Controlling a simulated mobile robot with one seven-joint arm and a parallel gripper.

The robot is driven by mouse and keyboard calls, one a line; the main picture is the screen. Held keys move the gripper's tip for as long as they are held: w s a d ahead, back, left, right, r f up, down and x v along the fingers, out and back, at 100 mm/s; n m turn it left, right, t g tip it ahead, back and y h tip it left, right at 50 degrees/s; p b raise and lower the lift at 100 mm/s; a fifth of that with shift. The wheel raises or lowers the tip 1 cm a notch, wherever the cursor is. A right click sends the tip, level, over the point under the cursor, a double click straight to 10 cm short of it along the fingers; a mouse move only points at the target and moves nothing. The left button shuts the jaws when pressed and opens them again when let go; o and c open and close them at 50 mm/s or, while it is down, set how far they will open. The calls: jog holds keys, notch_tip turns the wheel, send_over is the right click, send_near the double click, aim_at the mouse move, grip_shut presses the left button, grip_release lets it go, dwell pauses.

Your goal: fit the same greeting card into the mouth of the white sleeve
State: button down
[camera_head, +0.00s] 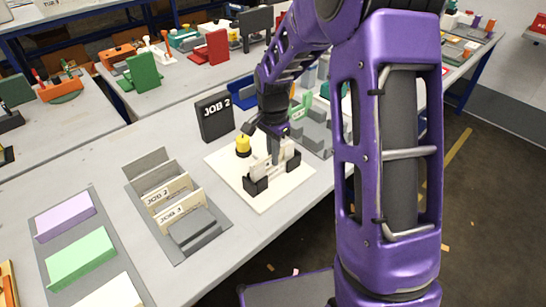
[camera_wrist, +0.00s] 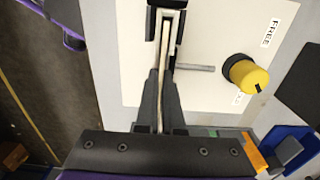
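My gripper (camera_head: 272,150) reaches down over a white board on the bench. In the wrist view its two dark fingers (camera_wrist: 164,75) are close together, on either side of a thin pale card (camera_wrist: 161,100) seen edge-on. The card's far end runs into the slot of a black holder (camera_wrist: 153,22). In the head view, black end blocks (camera_head: 257,186) hold pale upright pieces (camera_head: 270,171) between them, right below the fingers. I cannot tell card from white sleeve there, nor whether the card is inside the sleeve's mouth.
A yellow knob (camera_head: 243,146) stands on the white board (camera_head: 228,172) left of the holder; the wrist view shows a "FREE" label near it. A black "JOB 2" sign (camera_head: 215,115) stands behind. A grey rack (camera_head: 145,165) with labelled dividers and a tray of coloured stacks (camera_head: 82,258) lie left.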

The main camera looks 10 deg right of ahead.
jog(key=shift+f, duration=0.15)
jog(key=shift+f, duration=0.3)
jog(key=c, duration=1)
grip_release()
jog(key=shift+s, duration=0.15)
jog(key=shift+c, duration=0.2)
notch_tip(320, 180, up, 13)
jog(key=p, duration=0.1)
jog(key=shift+f+p, duration=0.2)
jog(key=shift+p, duration=0.2)
